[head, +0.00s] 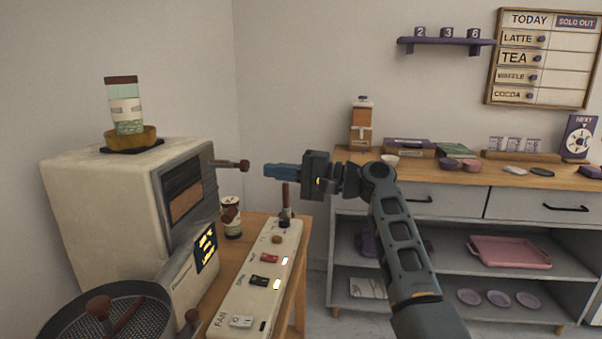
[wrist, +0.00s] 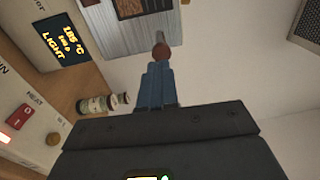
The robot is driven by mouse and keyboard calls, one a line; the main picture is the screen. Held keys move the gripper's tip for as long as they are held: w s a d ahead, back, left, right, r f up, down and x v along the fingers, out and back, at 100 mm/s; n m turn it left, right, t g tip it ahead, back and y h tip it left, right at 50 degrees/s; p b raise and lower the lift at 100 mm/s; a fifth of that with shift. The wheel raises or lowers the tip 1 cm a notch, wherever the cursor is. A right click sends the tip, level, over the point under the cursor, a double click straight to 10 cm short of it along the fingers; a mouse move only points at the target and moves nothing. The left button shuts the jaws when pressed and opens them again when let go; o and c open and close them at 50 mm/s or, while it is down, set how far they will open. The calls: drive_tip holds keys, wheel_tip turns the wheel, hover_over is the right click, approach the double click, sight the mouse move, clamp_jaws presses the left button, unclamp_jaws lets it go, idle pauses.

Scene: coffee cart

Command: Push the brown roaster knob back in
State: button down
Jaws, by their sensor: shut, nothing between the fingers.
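The brown roaster knob (head: 243,165) sticks out on a rod from the front panel of the cream roaster (head: 110,215). In the wrist view the knob (wrist: 161,51) shows just beyond my fingertips, with the metal panel behind it. My gripper (head: 268,170) has blue fingers that are shut and empty. They point left at the knob, at about its height, with a small gap between in the head view. In the wrist view my fingertips (wrist: 158,68) appear in line with the knob and overlap its lower edge; contact is not clear there.
A switch panel (head: 262,270) with an upright lever (head: 286,205) lies below my gripper. A cabinet (head: 480,180) stands at the right.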

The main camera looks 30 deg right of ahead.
sight(247, 169)
drive_tip(key=x, duration=0.3)
drive_tip(key=shift+w+a, duration=0.15)
drive_tip(key=shift+a, duration=0.1)
drive_tip(key=b+x, duration=0.1)
drive_tip(key=x, duration=0.4)
drive_tip(key=shift+a+f, duration=0.15)
drive_tip(key=shift+f, duration=0.05)
drive_tip(key=shift+w+a+b, duration=0.2)
drive_tip(key=shift+a+b, duration=0.05)
drive_tip(key=shift+b, duration=0.05)
drive_tip(key=shift+r, duration=0.15)
drive_tip(key=shift+a, duration=0.15)
